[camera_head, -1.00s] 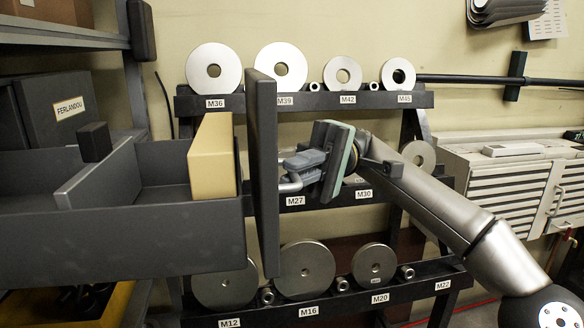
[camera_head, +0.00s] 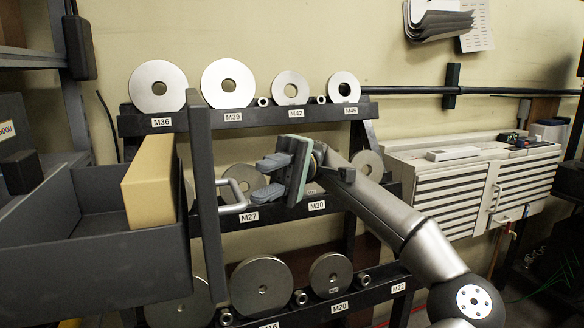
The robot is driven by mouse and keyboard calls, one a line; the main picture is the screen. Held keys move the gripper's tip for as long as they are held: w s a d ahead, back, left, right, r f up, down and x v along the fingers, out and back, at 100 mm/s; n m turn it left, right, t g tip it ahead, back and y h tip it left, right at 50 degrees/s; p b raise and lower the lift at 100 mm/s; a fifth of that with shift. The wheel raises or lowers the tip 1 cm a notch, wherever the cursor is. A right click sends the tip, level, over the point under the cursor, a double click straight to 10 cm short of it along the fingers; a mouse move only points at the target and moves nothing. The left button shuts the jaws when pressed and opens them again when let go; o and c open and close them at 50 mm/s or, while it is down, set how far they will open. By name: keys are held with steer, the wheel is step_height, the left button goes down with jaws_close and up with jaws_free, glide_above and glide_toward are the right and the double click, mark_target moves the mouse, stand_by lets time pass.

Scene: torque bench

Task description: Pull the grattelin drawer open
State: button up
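A dark grey drawer (camera_head: 105,262) stands pulled out at the left, with a tall front panel (camera_head: 207,195) and a pale metal handle (camera_head: 232,196) on its right face. No name label shows on this drawer. A tan block (camera_head: 149,184) stands inside it, near the front. My gripper (camera_head: 262,178) is just right of the handle. Its two grey fingers point left and are spread, with a gap between them. They look clear of the handle, and nothing is between them.
A rack behind holds several metal discs (camera_head: 228,84) on labelled shelves. A white cabinet of shallow drawers (camera_head: 440,190) is at the right. A dark shelf frame (camera_head: 78,40) stands at the upper left. A dark bar (camera_head: 500,91) runs along the wall.

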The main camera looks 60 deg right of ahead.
steer(key=d+f+p, duration=0.1)
steer(key=d, duration=1)
steer(key=shift+w+d+f+p, duration=0.15)
steer(key=shift+w+f+p, duration=0.2)
steer(key=shift+w, duration=0.1)
